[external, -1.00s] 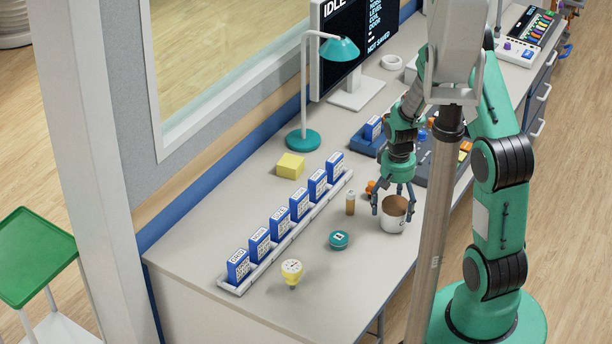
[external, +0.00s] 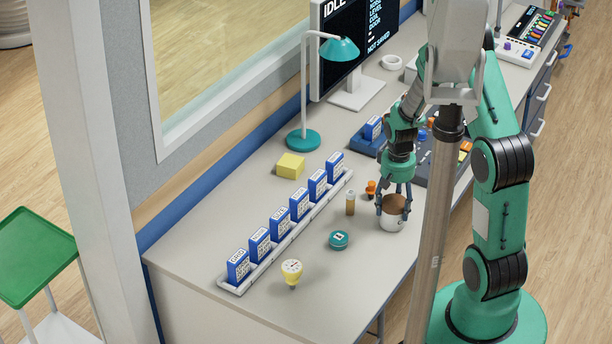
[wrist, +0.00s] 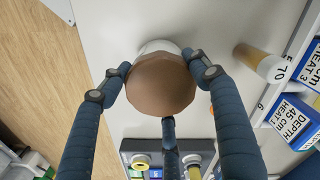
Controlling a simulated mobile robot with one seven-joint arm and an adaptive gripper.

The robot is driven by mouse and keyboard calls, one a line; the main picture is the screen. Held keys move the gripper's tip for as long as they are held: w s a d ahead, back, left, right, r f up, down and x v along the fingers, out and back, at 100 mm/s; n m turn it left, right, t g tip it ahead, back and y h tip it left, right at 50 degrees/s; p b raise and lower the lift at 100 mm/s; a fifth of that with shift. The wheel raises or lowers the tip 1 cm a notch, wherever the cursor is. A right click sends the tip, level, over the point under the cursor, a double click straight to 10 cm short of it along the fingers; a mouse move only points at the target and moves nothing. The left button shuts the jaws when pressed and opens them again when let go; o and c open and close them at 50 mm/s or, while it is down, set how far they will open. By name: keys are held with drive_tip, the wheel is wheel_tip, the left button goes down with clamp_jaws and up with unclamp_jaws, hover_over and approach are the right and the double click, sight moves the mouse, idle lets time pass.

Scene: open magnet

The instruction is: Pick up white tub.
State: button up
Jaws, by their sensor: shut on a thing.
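The white tub (external: 391,222) stands near the right edge of the bench in the external view, with a brown top (external: 396,204) that bulges above its rim. My gripper (external: 394,209) is over the tub, its fingers closed in around the upper part. In the wrist view, the brown top (wrist: 161,84) fills the space between the three fingers of my gripper (wrist: 160,90). Only a strip of the white tub (wrist: 159,46) shows behind it. The tub appears to be still on the bench; its far side is hidden.
A small amber vial (external: 350,204), a teal round tin (external: 339,239) and an orange piece (external: 371,188) are close to the left of the tub. A rack of blue boxes (external: 285,238) lies farther left. A grey pole (external: 435,220) stands in front at right.

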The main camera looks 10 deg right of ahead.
drive_tip(key=shift+r, duration=0.55)
drive_tip(key=r, duration=0.1)
drive_tip(key=r+p, duration=0.1)
drive_tip(key=shift+s+r+p, duration=0.3)
drive_tip(key=shift+r, duration=0.1)
drive_tip(key=s+d+r+p, duration=0.1)
drive_tip(key=s+p, duration=0.1)
drive_tip(key=s, duration=1.3)
drive_tip(key=shift+s+d, duration=0.2)
drive_tip(key=shift+d, duration=0.05)
